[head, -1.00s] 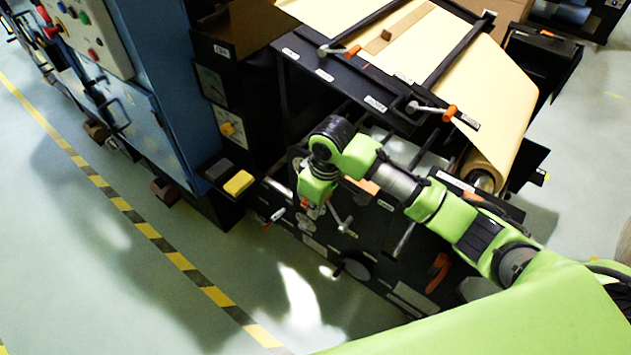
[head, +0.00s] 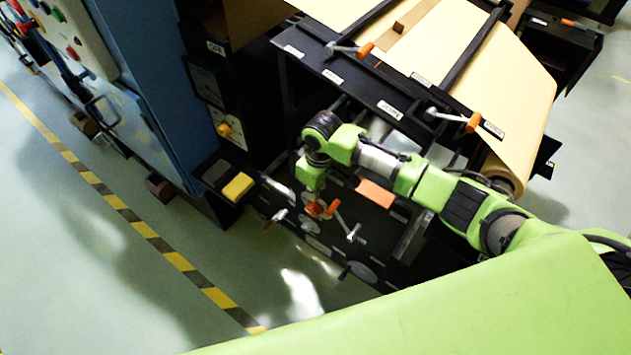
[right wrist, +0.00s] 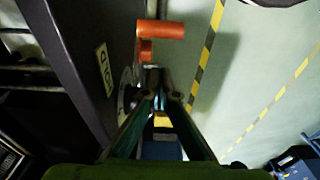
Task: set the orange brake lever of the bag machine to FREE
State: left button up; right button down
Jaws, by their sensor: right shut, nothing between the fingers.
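An orange lever handle (right wrist: 160,30) with a short orange stub shows just beyond my right gripper (right wrist: 160,88) in the right wrist view. It sits beside the dark side panel (right wrist: 75,60) of the machine. The gripper's fingers are shut and empty, pointing at the lever; a small gap or contact cannot be told. A white label (right wrist: 104,68) on the panel seems to read HOLD, turned sideways. In the head view my right gripper (head: 312,196) hangs at the panel, with orange parts (head: 318,209) right below it. My left gripper is out of view.
Silver crank levers with orange grips (head: 452,118) stand on the machine's top frame beside the kraft paper (head: 520,95). A yellow block (head: 238,187) sits at the left corner. The floor (head: 120,260) in front is clear, with a striped line (head: 145,229).

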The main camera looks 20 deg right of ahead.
aim_at(335, 210)
jog(key=s+d+p, duration=0.1)
jog(key=p, duration=0.1)
jog(key=s+d+r+p, duration=0.1)
jog(key=s+p, duration=0.1)
jog(key=p, duration=0.1)
jog(key=s+d+r+p, duration=0.1)
jog(key=s+d+p, duration=0.1)
jog(key=shift+s+r, duration=0.1)
jog(key=shift+s, duration=0.1)
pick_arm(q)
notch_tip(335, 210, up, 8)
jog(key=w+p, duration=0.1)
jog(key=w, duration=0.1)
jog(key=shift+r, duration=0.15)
pick_arm(e)
jog(key=shift+s+d, duration=0.3)
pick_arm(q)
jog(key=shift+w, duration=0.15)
pick_arm(e)
jog(key=shift+w, duration=0.1)
